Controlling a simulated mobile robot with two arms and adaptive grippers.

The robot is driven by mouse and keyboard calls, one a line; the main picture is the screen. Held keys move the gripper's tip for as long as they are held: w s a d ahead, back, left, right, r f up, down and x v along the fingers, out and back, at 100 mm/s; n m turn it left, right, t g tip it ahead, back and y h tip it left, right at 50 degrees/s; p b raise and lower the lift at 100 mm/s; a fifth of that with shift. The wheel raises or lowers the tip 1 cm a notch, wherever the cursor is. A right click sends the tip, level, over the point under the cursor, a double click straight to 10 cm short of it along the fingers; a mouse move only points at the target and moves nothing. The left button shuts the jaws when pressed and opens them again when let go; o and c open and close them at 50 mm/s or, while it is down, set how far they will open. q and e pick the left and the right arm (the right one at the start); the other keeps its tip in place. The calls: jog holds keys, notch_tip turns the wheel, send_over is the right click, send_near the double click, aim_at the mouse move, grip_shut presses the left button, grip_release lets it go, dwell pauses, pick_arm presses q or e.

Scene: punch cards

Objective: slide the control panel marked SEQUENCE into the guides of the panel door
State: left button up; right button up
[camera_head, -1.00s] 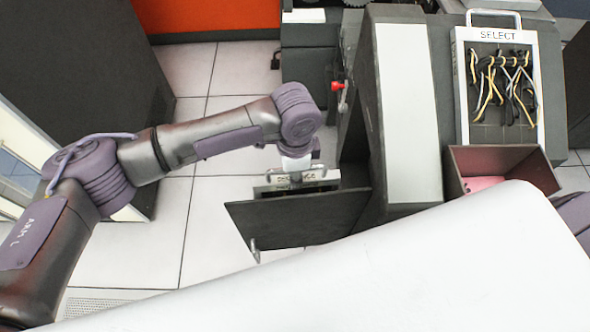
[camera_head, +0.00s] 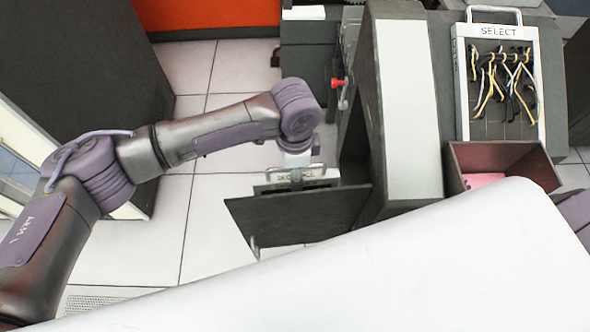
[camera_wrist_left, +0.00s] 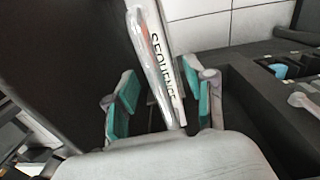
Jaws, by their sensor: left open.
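The control panel marked SEQUENCE (camera_head: 322,184) stands at the top edge of the dark panel door (camera_head: 290,217), its white labelled edge and metal handle facing up. In the left wrist view the white SEQUENCE edge (camera_wrist_left: 157,42) and its bar handle (camera_wrist_left: 150,62) run between my fingers. My left gripper (camera_wrist_left: 163,103) is open, with a teal-padded finger on either side of the panel and a gap to each. In the head view it is just above the handle. The door's guides are hidden, so how deep the panel sits cannot be told. My right gripper is out of view.
A dark cabinet with a light top face (camera_head: 408,110) stands right of the door. A SELECT panel with looped wires (camera_head: 461,90) and an open brown box (camera_head: 500,157) are farther right. A white surface (camera_head: 400,270) fills the front. Tiled floor is clear on the left.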

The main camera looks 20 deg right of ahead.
pick_arm(q)
notch_tip(320, 180, up, 11)
jog(key=shift+r, duration=0.2)
dwell(0.7)
